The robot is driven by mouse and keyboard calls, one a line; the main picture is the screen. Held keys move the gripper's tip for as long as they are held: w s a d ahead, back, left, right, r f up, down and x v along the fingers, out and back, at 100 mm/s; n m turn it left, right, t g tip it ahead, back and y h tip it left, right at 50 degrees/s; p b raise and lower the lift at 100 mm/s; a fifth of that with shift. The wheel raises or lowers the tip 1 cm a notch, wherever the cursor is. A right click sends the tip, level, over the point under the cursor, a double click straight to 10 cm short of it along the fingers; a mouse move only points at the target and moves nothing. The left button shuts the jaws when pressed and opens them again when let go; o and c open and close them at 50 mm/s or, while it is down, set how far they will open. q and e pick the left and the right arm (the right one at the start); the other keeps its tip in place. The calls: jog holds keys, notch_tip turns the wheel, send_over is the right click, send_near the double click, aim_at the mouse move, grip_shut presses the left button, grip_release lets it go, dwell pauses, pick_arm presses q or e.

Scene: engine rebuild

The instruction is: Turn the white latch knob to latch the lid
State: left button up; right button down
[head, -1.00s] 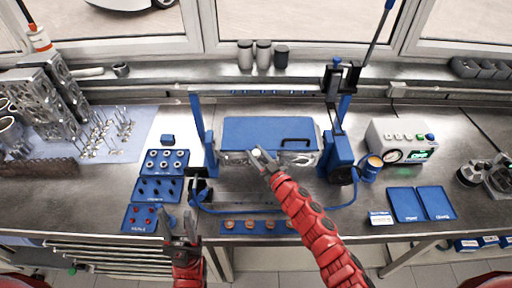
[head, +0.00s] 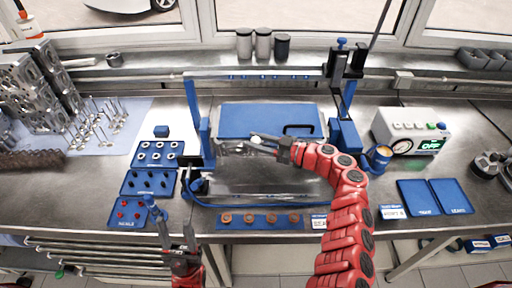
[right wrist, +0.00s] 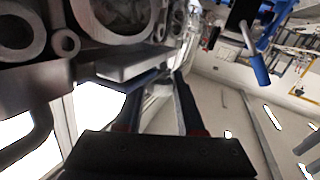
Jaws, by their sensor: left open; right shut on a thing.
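The blue lid (head: 262,120), with a dark handle at its right, lies flat on the metal housing (head: 235,165) inside the blue frame. The white latch knob (head: 256,139) shows at the lid's front edge. My right gripper (head: 265,141) is shut on the knob and points left, its arm coming from the lower right. In the right wrist view its fingers (right wrist: 155,105) close around a pale piece, partly hidden by the fingers. My left gripper (head: 172,230) is open and empty, low in front of the bench at the left.
Blue parts trays (head: 150,183) stand left of the frame, and a blue strip (head: 233,219) with copper-coloured discs lies in front. A gauge box (head: 410,132) and flat blue trays (head: 433,197) are at the right. The blue frame's posts (head: 194,120) flank the housing.

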jog(key=shift+f+b, duration=0.1)
jog(key=shift+b, duration=0.2)
dwell(0.4)
jog(key=c, duration=0.5)
grip_release()
jog(key=shift+w, duration=0.1)
jog(key=shift+c, duration=0.2)
jog(key=shift+s+d+g, duration=0.25)
jog(key=shift+d+g, duration=0.05)
jog(key=shift+d, duration=0.1)
jog(key=b+v, duration=0.2)
jog(key=v, duration=1.4)
jog(key=shift+d+b, duration=0.2)
jog(key=shift+b, duration=0.2)
jog(key=shift+f, duration=0.1)
